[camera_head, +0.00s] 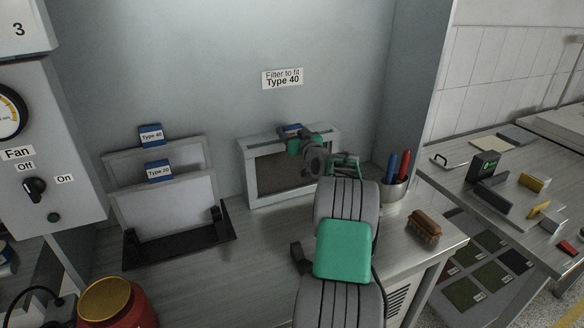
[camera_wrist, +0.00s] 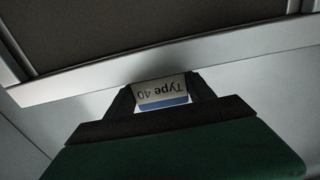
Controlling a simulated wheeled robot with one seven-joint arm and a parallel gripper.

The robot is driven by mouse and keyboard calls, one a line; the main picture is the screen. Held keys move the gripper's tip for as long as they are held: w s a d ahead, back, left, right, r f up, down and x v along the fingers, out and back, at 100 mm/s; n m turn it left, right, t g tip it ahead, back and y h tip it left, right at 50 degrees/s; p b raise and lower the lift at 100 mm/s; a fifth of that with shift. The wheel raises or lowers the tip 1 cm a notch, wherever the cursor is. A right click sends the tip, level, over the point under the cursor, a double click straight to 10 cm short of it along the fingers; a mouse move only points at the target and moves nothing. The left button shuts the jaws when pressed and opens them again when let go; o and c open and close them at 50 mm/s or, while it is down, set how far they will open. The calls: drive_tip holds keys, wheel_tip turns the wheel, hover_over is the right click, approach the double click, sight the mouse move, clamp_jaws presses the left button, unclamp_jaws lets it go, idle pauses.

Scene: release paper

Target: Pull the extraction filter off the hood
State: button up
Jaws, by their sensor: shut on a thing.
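The extraction filter (camera_head: 262,175), a dark panel in a pale frame, stands upright against the hood's back wall (camera_head: 180,60). I cannot tell whether it is still seated. A blue-and-white tab (camera_head: 291,128) is at its top edge. In the wrist view the tab (camera_wrist: 163,94) reads "Type 40" upside down, with the frame's pale edge and dark panel (camera_wrist: 130,30) beyond it. My gripper (camera_head: 294,134) has reached the tab from the front right; its two black fingers (camera_wrist: 165,98) are shut on the tab from both sides. My wrist hides the filter's upper right part.
A black rack (camera_head: 205,243) at left holds two pale filters, tabbed Type 40 (camera_head: 151,135) and Type 20 (camera_head: 158,171). A pen cup (camera_head: 393,190) and a brush (camera_head: 424,226) are right of my arm. The bench between rack and arm is clear.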

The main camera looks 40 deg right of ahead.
drive_tip(key=c, duration=0.3)
drive_tip(key=shift+r, duration=0.15)
drive_tip(key=shift+c, duration=0.2)
drive_tip(key=shift+r, duration=3.6)
wheel_tip(320, 180, up, 7)
drive_tip(key=p, duration=0.2)
drive_tip(key=shift+r+p, duration=1.35)
drive_tip(key=shift+r, duration=2.1)
